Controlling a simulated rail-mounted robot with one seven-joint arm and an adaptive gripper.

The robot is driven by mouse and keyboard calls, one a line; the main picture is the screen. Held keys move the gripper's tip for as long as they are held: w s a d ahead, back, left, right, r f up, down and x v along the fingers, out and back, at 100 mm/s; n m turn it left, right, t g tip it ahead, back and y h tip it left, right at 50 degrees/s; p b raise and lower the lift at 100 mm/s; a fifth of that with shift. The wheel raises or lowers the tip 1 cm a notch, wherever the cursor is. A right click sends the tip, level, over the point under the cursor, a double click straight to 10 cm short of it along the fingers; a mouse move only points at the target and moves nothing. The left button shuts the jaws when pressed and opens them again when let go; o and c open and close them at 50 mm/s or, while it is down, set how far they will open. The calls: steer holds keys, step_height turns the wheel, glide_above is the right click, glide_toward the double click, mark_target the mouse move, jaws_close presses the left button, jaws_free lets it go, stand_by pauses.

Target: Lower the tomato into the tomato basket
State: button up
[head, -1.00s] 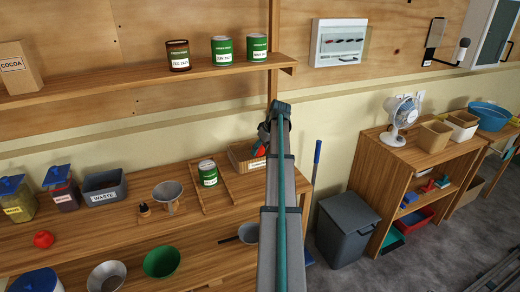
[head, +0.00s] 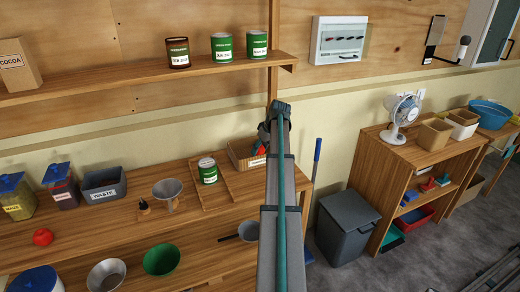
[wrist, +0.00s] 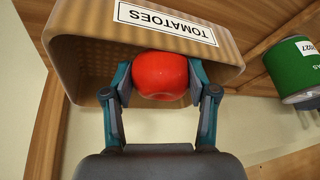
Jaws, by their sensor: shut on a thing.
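My gripper (wrist: 160,80) is shut on a red tomato (wrist: 160,75), with one finger on each side of it. The tan tomato basket (wrist: 85,70) has a white label reading TOMATOES and a dotted inner wall. The tomato is at the basket's mouth, close to the labelled wall; how deep it sits is unclear. In the head view the basket (head: 236,151) stands at the right end of the shelf, partly behind my arm. Another red tomato (head: 42,237) lies at the left of the shelf.
A green-labelled can (head: 208,171) stands just left of the basket; it also shows in the wrist view (wrist: 294,70). A funnel (head: 167,190) and a grey WASTE bin (head: 104,184) are further left. An upper shelf (head: 130,80) with cans runs above.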

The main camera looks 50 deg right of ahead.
steer(key=o, duration=0.8)
steer(key=shift+o, duration=0.2)
steer(key=shift+r, duration=0.15)
